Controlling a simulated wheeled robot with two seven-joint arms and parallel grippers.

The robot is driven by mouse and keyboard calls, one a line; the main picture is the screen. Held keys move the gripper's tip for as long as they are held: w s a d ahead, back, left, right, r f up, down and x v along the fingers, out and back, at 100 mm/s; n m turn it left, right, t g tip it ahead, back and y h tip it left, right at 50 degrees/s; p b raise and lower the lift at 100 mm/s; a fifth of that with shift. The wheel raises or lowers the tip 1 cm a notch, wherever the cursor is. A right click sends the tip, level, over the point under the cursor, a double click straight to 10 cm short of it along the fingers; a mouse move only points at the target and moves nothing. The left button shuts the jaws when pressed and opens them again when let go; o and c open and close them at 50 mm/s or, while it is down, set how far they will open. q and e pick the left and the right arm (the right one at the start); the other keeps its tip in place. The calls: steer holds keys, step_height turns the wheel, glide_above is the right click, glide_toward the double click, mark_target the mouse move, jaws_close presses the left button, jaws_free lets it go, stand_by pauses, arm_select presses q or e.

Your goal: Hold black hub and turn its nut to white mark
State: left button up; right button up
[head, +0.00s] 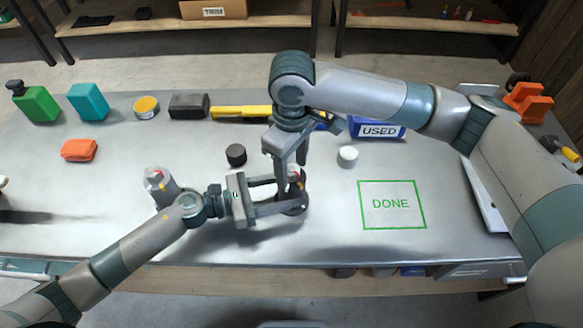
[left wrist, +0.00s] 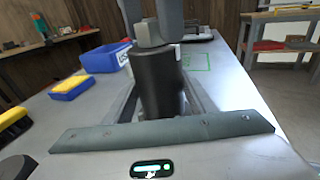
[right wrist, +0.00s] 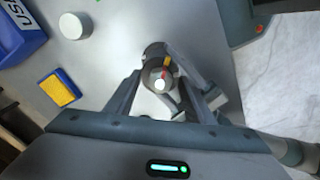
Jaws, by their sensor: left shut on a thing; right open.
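The black hub (head: 294,208) stands upright on the metal table, also in the left wrist view (left wrist: 158,88). My left gripper (head: 290,194) is shut on it from the left side, with a finger on either side of its body. My right gripper (head: 287,160) is above the hub, pointing down. In the right wrist view its open fingers (right wrist: 157,66) straddle the hub top, where red and yellow markings (right wrist: 166,68) and a pale round spot show. The nut is partly hidden there, and I cannot tell its angle. A small white mark (left wrist: 178,53) shows at the hub's upper edge.
A grey hub-like part (head: 160,188) stands left of my left forearm. A black cap (head: 236,154) and white cap (head: 347,156) lie behind the hub. The blue USED bin (head: 378,129) is farther back. The green DONE square (head: 391,205) at right is empty.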

steer(key=shift+n, duration=0.3)
steer(key=shift+n, duration=0.9)
steer(key=shift+n, duration=1.1)
steer(key=shift+n, duration=1.2)
steer(key=c, duration=0.9)
steer(key=shift+c, duration=0.2)
